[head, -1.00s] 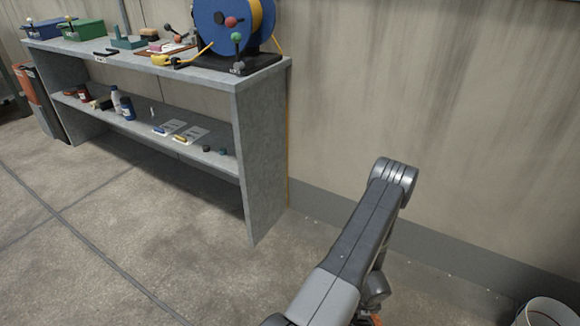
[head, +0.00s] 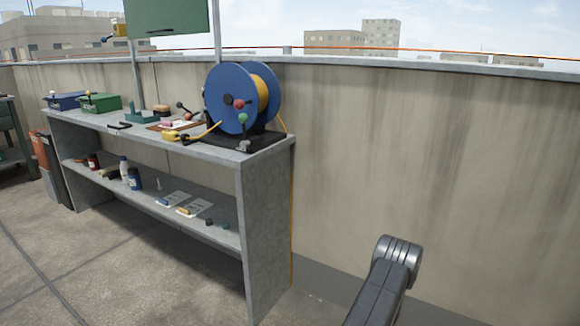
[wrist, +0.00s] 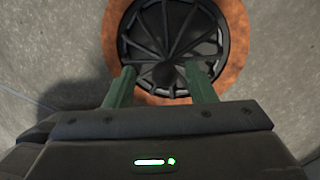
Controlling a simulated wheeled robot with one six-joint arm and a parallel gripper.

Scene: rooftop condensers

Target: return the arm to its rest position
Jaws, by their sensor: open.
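My gripper (wrist: 160,84) shows in the wrist view with its two green fingers spread apart and nothing between them. Beyond the fingertips is a round black grille (wrist: 165,40) with curved spokes, set in an orange-brown ring (wrist: 115,45). I cannot tell how far it is from the fingers. In the head view my arm (head: 388,280) rises from the bottom edge, right of the shelf unit. The gripper itself is out of that view.
A grey shelf unit (head: 268,215) stands against the concrete wall (head: 420,150), holding a blue cable reel (head: 225,98), green box (head: 100,103), blue box (head: 65,102) and bottles. A green panel (head: 168,15) is above. Floor (head: 110,265) in front is clear.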

